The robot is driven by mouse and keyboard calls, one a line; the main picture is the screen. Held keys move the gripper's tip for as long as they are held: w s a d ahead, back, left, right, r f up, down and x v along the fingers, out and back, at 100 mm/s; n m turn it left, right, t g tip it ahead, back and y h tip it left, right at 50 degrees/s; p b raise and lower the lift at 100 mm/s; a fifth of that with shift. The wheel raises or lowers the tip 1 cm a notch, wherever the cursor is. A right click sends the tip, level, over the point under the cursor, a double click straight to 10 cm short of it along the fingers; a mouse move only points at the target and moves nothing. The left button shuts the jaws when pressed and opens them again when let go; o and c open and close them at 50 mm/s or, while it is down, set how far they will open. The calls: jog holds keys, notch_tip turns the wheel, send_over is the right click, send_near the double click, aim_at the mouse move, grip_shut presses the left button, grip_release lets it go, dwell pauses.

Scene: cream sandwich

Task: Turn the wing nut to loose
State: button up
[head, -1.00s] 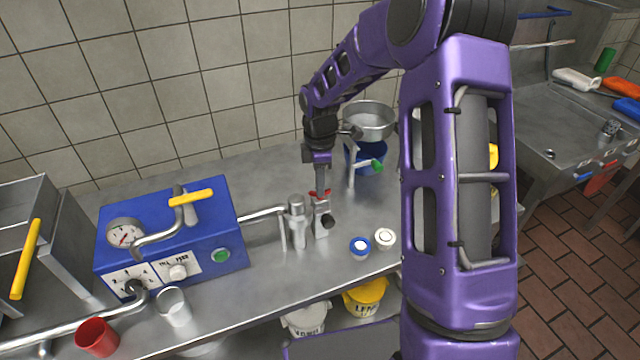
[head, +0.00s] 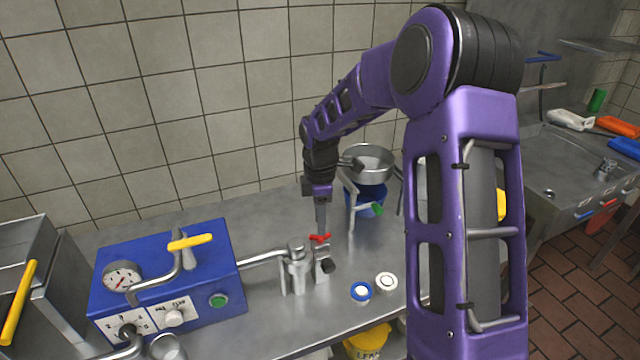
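A red wing nut (head: 320,238) sits on top of a small metal clamp block (head: 323,262) beside a silver cylindrical fitting (head: 297,268) on the steel counter. My gripper (head: 320,228) points straight down right at the wing nut. Its fingers show as one narrow grey shape from this side. The fingertips are at or just above the nut's top. I cannot tell whether they touch it or whether they are apart.
A blue machine (head: 222,268) with a gauge and yellow lever stands left, its pipe reaching the fitting. A metal pan (head: 368,168) over a blue container (head: 368,205) stands behind right. Counter between the machine and wall is clear.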

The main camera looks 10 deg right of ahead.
notch_tip(320, 180, up, 14)
jog(key=shift+r, duration=0.15)
jog(key=shift+a, duration=0.1)
dwell(0.3)
